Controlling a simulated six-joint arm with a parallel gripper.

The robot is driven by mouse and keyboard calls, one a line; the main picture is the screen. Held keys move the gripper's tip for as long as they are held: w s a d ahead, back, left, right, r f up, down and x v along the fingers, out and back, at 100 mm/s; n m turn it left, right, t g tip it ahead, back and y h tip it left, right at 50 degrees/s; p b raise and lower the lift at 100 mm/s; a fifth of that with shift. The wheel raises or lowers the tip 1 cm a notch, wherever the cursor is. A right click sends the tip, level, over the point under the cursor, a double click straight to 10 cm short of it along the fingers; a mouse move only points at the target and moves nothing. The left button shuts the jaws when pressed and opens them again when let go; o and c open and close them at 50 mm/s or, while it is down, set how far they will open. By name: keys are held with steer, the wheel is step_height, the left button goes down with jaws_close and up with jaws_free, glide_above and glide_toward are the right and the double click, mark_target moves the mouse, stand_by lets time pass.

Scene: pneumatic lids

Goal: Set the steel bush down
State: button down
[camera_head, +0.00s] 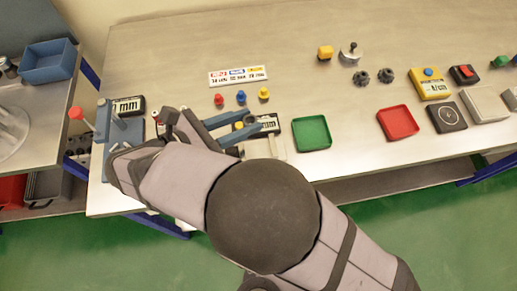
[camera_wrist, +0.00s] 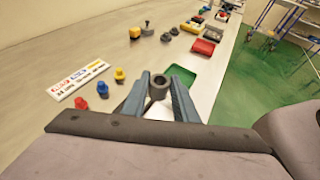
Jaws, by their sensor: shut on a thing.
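The steel bush (camera_wrist: 158,81) is a dark grey ring with a round hole, seen in the wrist view. It sits between the tips of the two blue-grey fingers of my gripper (camera_wrist: 160,92), which is shut on it. The bush is too small and covered to make out clearly there. I cannot tell whether its underside touches anything.
A green tray (camera_head: 312,132) lies right of my gripper and a red tray (camera_head: 398,122) further right. Red, blue and yellow knobs (camera_head: 241,97) stand behind, before a label strip (camera_head: 238,75). A blue fixture (camera_head: 122,130) stands left. The back middle of the bench is clear.

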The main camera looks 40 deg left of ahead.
steer(key=shift+m+h, duration=0.5)
steer(key=shift+m, duration=0.1)
steer(key=shift+s+d+f+p, duration=0.1)
steer(key=shift+d+f+p, duration=0.3)
steer(key=shift+f, duration=1.1)
steer(key=shift+d+f+p, duration=0.3)
steer(key=shift+d+f, duration=0.05)
steer(key=shift+f, duration=1.15)
steer(key=shift+s+d+f+p, duration=0.1)
steer(key=shift+d+f+p, duration=0.3)
steer(key=shift+f, duration=1.1)
steer(key=shift+f, duration=0.15)
steer(key=c, duration=1.4)
jaws_free()
steer(key=shift+g, duration=0.3)
steer(key=b+v, duration=0.4)
steer(key=v, duration=0.6)
steer(key=shift+s+a, duration=0.15)
steer(key=shift+s, duration=0.15)
steer(key=shift+s+a+r, duration=0.25)
steer(key=shift+s+r, duration=0.25)
steer(key=shift+s, duration=0.1)
